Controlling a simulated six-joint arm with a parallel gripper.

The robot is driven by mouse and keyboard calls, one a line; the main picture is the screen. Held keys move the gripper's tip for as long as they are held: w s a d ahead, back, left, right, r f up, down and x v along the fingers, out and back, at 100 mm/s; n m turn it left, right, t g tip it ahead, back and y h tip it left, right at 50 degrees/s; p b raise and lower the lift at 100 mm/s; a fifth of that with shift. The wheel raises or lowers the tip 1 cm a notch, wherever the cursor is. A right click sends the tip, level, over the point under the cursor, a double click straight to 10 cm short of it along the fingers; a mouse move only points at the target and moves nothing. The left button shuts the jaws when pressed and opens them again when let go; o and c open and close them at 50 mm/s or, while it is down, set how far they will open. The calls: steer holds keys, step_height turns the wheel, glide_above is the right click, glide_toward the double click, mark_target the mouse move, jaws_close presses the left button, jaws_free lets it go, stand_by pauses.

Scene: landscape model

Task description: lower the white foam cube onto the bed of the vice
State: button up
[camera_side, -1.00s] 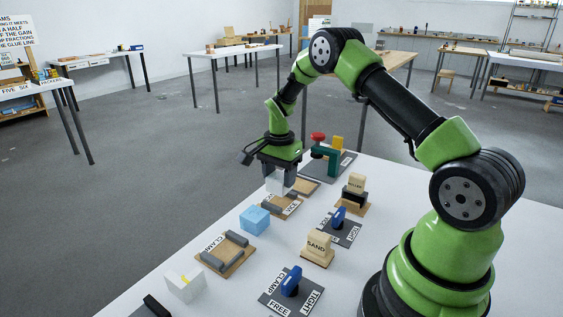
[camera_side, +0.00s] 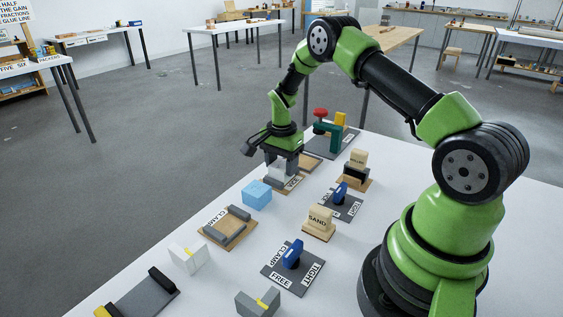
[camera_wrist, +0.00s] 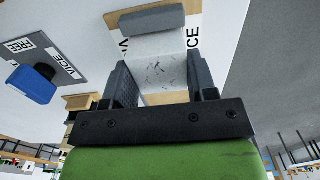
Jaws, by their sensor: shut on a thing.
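The white foam cube (camera_side: 274,172) is in my gripper (camera_side: 280,170), low over the vice at the far left of the bench. The wrist view shows the cube's pale, dark-specked face (camera_wrist: 158,65) between the two grey fingers of my gripper (camera_wrist: 161,78), which are shut on it. The vice (camera_side: 294,185) has a wooden base and a "VICE" label, partly hidden by my gripper in the side view. In the wrist view a grey vice jaw (camera_wrist: 152,18) lies across the cube's far end. I cannot tell whether the cube touches the bed.
A light blue cube (camera_side: 257,194) and the clamp board (camera_side: 211,231) stand nearer the camera. A blue lever on a "VICE" plate (camera_side: 341,191) is to the right. A green press with a red knob (camera_side: 322,113) stands behind.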

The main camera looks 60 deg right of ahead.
stand_by(0.3)
steer(key=o, duration=0.8)
steer(key=shift+r, duration=3.55)
